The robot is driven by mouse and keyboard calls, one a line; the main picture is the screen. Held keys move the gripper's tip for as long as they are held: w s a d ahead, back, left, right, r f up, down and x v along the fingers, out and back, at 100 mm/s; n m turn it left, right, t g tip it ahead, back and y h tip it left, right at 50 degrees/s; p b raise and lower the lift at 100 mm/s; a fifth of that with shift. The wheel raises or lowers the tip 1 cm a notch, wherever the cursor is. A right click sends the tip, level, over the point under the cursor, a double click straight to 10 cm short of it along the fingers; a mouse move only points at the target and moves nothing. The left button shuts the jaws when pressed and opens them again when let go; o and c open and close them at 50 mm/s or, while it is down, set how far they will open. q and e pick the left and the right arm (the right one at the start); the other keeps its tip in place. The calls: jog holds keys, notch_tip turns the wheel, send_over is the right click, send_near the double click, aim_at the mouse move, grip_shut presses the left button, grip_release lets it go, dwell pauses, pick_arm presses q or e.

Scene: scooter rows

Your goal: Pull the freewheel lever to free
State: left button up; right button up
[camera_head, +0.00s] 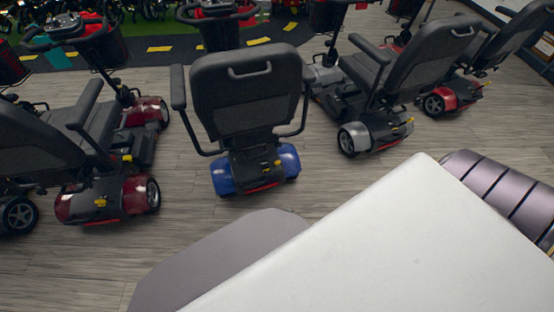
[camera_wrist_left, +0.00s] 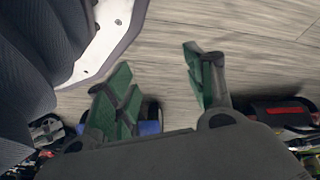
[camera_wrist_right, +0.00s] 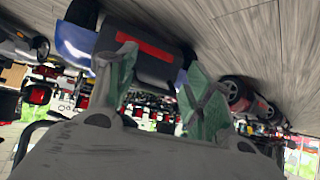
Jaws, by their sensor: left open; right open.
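A blue scooter (camera_head: 246,100) stands with its back to me in the middle of the head view. A yellow freewheel lever (camera_head: 277,163) sits low at its rear, above the blue rear cover. Other scooters show similar yellow levers. My left gripper (camera_wrist_left: 160,85) is open and empty in the left wrist view, with bare floor between its green fingers. My right gripper (camera_wrist_right: 157,78) is open and empty in the right wrist view. The blue scooter's rear, with a red reflector strip (camera_wrist_right: 146,45), shows beyond its fingers. Neither gripper shows in the head view, and neither touches a lever.
Red scooters stand at the left (camera_head: 108,198) and far right (camera_head: 457,96). A grey scooter (camera_head: 372,135) stands right of the blue one. Wood-look floor (camera_head: 180,225) is clear between them and my white body. A dark track with yellow marks (camera_head: 160,48) lies behind.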

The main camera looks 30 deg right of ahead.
aim_at(277, 161)
pick_arm(q)
jog(key=w+d+r+t+h+b, duration=0.2)
jog(key=w+d+r+b, duration=0.3)
jog(key=b, duration=1)
jog(key=shift+w+r, duration=0.5)
jog(key=shift+r, duration=0.95)
pick_arm(e)
jog(key=w+d+r+m+t+h, duration=0.3)
jog(key=w+d+t, duration=0.4)
jog(key=w, duration=0.6)
jog(key=shift+d+r+h, duration=0.7)
jog(key=shift+d+r, duration=0.25)
jog(key=shift+r, duration=0.25)
pick_arm(q)
jog(key=shift+d, duration=0.1)
pick_arm(e)
jog(key=shift+w, duration=0.1)
jog(key=shift+w, duration=0.1)
